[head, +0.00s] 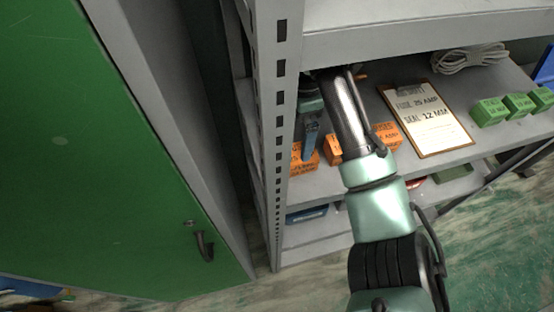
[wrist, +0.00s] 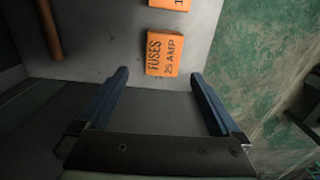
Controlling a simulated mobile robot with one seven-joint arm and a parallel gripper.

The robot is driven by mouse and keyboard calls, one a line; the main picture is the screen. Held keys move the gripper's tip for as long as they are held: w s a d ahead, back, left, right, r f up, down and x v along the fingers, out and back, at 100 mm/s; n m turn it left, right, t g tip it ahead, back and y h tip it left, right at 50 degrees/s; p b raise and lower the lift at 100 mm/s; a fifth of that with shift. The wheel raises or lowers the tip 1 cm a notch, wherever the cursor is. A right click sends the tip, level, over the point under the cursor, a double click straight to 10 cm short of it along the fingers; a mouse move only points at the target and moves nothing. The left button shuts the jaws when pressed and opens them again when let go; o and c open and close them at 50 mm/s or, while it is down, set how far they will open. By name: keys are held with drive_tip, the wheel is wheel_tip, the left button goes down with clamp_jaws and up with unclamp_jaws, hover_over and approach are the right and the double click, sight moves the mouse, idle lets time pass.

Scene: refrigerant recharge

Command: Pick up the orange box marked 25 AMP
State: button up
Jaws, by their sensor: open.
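The orange box marked FUSES 25 AMP (wrist: 165,55) lies on the grey shelf in the wrist view, label up, just beyond my fingertips and roughly centred between them. My gripper (wrist: 160,76) is open, with one blue finger to each side and nothing between them. In the head view my gripper (head: 312,128) reaches down beside the leftmost orange box (head: 303,162), which appears to be the same box; its label is too small to read surely there. My arm partly hides the middle orange box (head: 333,150).
Another orange box (head: 386,136) stands right of my arm. A clipboard (head: 428,120) reading FUSE 25 AMP, SEAL 12 MM and several green boxes (head: 490,111) are farther right. A grey slotted post (head: 276,120) stands close left, and another shelf board (head: 400,40) is overhead.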

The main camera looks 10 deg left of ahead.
sight(299, 152)
drive_tip(key=f, duration=0.2)
drive_tip(key=f+b, duration=0.1)
drive_tip(key=shift+w+d, duration=0.1)
drive_tip(key=shift+d, duration=0.15)
drive_tip(key=shift+d+f, duration=0.15)
drive_tip(key=shift+f, duration=0.15)
wheel_tip(299, 152, down, 4)
drive_tip(key=shift+d+f+p, duration=0.1)
drive_tip(key=shift+d+p, duration=0.05)
drive_tip(key=shift+p, duration=0.2)
drive_tip(key=shift+c, duration=0.3)
drive_tip(key=c, duration=1.4)
